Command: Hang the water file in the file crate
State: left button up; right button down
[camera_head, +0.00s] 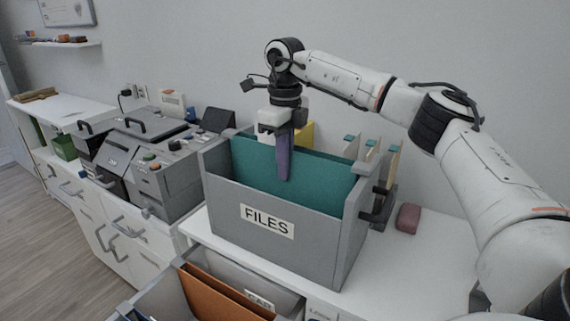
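My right gripper (284,172) points down at the teal file from above. One long dark purple finger shows in front of the file's face. The other finger is hidden, so its opening and grip are unclear. My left gripper is out of view.
A yellow file (305,132) shows behind the teal one. An open drawer in front holds an orange folder (220,293). Grey machines (168,178) stand left of the crate. A dark red block (408,218) lies right of it, with bare desk around it.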

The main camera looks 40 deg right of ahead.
jog(key=c, duration=1.9)
grip_release()
notch_tip(320, 180, up, 10)
jog(key=shift+f+p, duration=0.15)
jog(key=shift+p, duration=0.5)
jog(key=shift+r, duration=0.35)
jog(key=shift+r, duration=0.1)
